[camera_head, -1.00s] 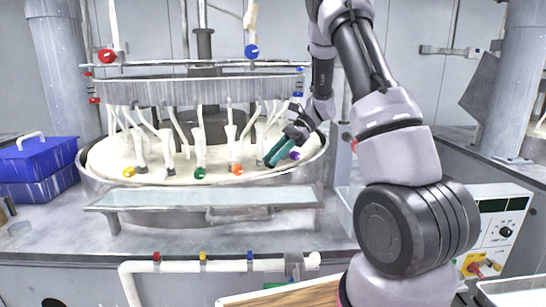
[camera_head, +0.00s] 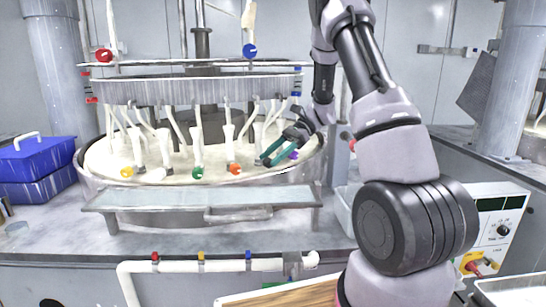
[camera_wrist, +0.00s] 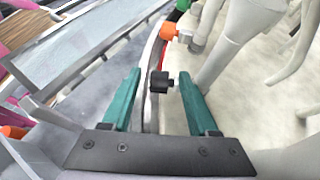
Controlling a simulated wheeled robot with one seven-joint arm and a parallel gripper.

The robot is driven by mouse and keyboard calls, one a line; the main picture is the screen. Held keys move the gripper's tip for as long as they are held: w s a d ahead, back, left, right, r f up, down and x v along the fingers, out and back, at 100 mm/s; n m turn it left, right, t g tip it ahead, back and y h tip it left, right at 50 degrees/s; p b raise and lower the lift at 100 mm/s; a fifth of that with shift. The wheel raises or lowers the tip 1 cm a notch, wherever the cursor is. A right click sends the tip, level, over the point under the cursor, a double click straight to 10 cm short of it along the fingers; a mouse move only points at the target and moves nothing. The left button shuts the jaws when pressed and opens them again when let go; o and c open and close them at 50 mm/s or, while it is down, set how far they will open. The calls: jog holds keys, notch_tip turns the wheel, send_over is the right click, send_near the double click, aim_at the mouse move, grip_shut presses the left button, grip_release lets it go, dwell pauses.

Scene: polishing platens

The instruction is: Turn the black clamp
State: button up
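The black clamp (camera_wrist: 160,82) shows in the wrist view as a small dark cylinder with a short stub, at the rim of the round polishing basin. My gripper (camera_wrist: 160,86) is open, with its two teal fingers apart, one on each side of the clamp. The clamp appears in the gap near the fingertips, and I see no finger touching it. In the head view my gripper (camera_head: 268,159) is at the right front part of the basin rim.
The basin (camera_head: 95,160) holds several white posts with coloured clamps, among them orange (camera_head: 235,169), green (camera_head: 197,173) and yellow (camera_head: 127,171). A flat tray (camera_head: 150,198) runs along its front. A blue box (camera_head: 38,170) stands at left. A control panel (camera_head: 500,232) is at right.

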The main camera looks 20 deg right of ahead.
jog(key=shift+r, duration=0.1)
notch_tip(320, 180, up, 10)
dwell(0.4)
